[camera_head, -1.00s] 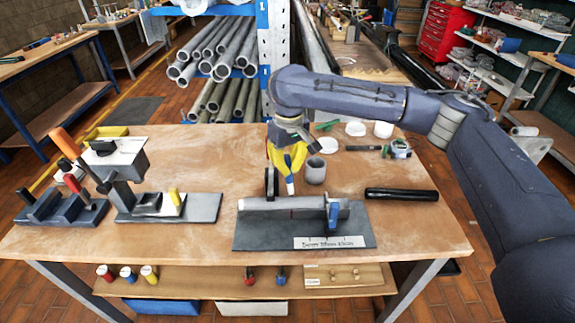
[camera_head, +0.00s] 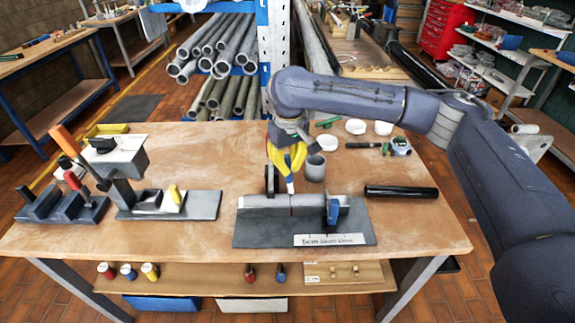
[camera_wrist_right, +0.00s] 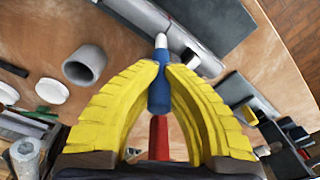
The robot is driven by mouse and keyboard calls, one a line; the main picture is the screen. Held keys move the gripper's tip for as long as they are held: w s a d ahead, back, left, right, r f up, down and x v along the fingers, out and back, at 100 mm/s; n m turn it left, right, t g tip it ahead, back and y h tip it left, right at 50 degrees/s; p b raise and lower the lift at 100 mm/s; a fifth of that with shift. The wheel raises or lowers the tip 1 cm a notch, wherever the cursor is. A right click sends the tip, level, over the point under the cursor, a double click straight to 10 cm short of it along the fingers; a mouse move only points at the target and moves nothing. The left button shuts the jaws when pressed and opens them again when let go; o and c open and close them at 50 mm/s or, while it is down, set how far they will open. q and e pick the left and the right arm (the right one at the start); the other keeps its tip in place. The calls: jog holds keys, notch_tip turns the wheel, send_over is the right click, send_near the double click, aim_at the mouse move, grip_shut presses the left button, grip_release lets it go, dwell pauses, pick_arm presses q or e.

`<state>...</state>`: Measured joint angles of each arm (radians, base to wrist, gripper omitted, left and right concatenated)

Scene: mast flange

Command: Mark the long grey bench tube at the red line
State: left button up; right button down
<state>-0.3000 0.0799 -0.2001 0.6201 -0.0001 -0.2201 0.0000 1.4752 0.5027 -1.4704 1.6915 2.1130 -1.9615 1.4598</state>
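The grey tube (camera_head: 262,203) lies across the dark fixture plate (camera_head: 262,235) at the front middle of the bench. A thin dark red line (camera_head: 291,211) crosses its front near the middle. My right gripper (camera_head: 288,168) is shut on a blue marker (camera_head: 290,179), pale tip downward, just above and behind the tube near the line. Whether the tip touches the tube is unclear. In the right wrist view the blue marker (camera_wrist_right: 159,90) sits between the yellow fingertips, its pale tip over the tube (camera_wrist_right: 178,38). A red part lies in line behind it. My left gripper is out of view.
A blue clamp (camera_head: 333,212) stands at the tube's right end, a dark wheel (camera_head: 271,181) behind its left part. A grey cup (camera_head: 315,168) stands behind the tube; a black tube (camera_head: 401,192) lies right. Other fixtures (camera_head: 168,205) stand left. The bench's right front is clear.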

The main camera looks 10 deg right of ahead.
dwell(0.5)
jog(key=shift+r, duration=3.45)
